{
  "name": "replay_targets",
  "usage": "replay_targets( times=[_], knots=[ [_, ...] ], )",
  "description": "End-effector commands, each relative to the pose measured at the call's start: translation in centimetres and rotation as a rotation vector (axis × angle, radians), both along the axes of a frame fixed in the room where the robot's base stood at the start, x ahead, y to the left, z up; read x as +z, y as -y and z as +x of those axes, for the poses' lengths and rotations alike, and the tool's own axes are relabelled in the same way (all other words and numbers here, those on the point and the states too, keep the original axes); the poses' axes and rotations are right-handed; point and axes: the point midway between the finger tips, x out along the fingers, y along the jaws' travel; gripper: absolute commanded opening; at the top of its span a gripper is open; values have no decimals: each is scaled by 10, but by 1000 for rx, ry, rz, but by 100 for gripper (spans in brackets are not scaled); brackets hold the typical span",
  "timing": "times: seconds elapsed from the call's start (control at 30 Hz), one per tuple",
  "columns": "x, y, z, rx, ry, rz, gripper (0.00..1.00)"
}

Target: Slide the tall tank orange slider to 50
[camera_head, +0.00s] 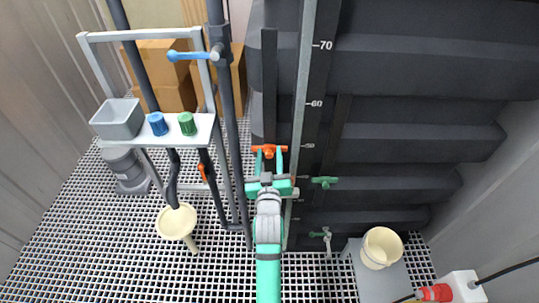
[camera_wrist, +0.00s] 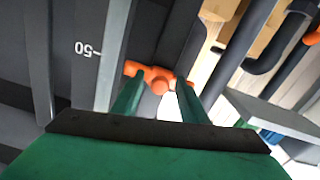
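The orange slider (camera_head: 269,150) sits on a dark rail of the tall tank (camera_head: 420,65), roughly level with a small scale mark (camera_head: 307,146). In the wrist view the orange slider (camera_wrist: 160,82) has a round knob with side arms, and the white "50" mark (camera_wrist: 87,49) shows to its left. I cannot tell whether the slider is exactly level with it. My gripper (camera_head: 269,155) is at the slider, its two green fingers apart on either side of the knob. In the wrist view the fingertips (camera_wrist: 160,85) overlap the side arms. A gap shows between the fingers.
A white shelf (camera_head: 205,131) with a grey bin (camera_head: 118,118) and blue and green cups stands left, among dark pipes. A blue-handled valve (camera_head: 190,55) is above. Green handles (camera_head: 324,181) are on the tank to the right. A cream bucket (camera_head: 381,247) stands lower right.

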Motion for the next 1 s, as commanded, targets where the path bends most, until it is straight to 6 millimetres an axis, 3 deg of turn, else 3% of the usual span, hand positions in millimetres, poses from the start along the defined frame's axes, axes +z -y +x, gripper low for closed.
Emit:
replay_targets(
  times=[0.6,1.0],
  knots=[
    [-1,3,-90,2,-2,0,39],
    [0,4,-105,0,0,-1,39]
  ],
)
